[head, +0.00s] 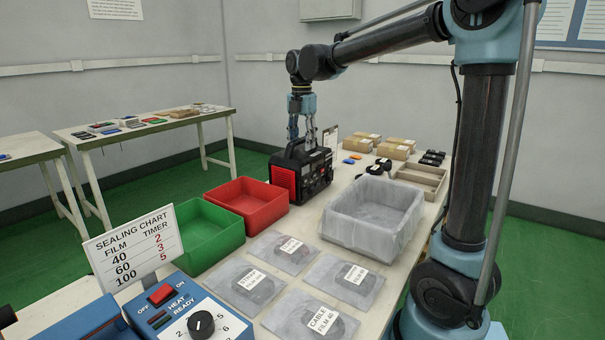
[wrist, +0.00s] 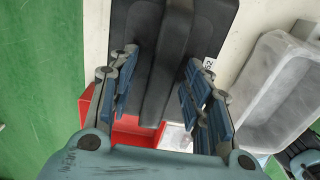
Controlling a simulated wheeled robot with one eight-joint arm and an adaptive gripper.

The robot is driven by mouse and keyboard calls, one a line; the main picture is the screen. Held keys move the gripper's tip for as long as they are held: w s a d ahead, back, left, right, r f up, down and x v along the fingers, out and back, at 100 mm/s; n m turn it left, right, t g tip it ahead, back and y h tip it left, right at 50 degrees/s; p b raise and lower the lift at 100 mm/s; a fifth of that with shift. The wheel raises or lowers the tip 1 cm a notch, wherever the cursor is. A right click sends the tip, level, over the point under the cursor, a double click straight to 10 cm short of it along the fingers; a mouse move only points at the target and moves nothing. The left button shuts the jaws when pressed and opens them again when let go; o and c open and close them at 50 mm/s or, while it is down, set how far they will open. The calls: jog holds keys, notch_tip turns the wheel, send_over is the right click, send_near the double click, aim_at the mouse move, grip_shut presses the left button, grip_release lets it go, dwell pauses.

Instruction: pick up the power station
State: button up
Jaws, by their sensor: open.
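The power station (head: 284,176) is a black box with a red end panel and a top handle. It stands upright on the table behind the red bin. My gripper (head: 302,136) points down just above it in the head view. In the wrist view the black top of the power station (wrist: 212,28) lies below my gripper (wrist: 160,68), with the handle (wrist: 165,75) running between the two open fingers. The fingers are apart from the handle on both sides, and nothing is held. I cannot tell how far down past the handle the fingertips reach.
The red bin (head: 262,204) and green bin (head: 207,240) stand in front of it. A grey translucent tub (head: 372,244) is to the right, with bagged parts (head: 284,252) before it. Cardboard boxes (head: 390,151) and small black items are behind. A sealer (head: 172,318) is nearest.

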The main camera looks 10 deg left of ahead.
jog(key=shift+f, duration=0.25)
jog(key=shift+c, duration=0.6)
grip_shut()
jog(key=shift+r, duration=0.1)
